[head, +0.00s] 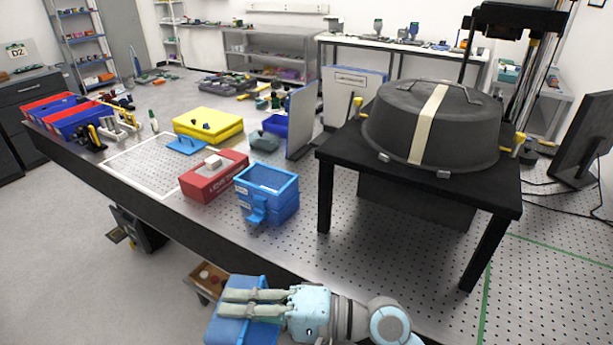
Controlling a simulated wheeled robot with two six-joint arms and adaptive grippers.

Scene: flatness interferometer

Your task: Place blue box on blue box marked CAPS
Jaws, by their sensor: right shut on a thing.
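My right gripper (224,303) comes in at the bottom of the head view, fingers pointing left. It is shut on a blue box (228,331), held low in front of the table's near edge; the fingers cover part of its top. On the table stands a blue open-topped box (283,204), which looks like two tiers, with a blue tab-like part (258,210) on its front. I cannot read a CAPS mark on it. The held box is apart from it, nearer to me. My left gripper is not in view.
A red box (204,185) stands close left of the blue box, with a yellow case (208,124) behind. A black stand (330,158) with a dark domed cover (398,121) is at right. Perforated tabletop is bare in front of the blue box. A wooden tray (196,281) lies below.

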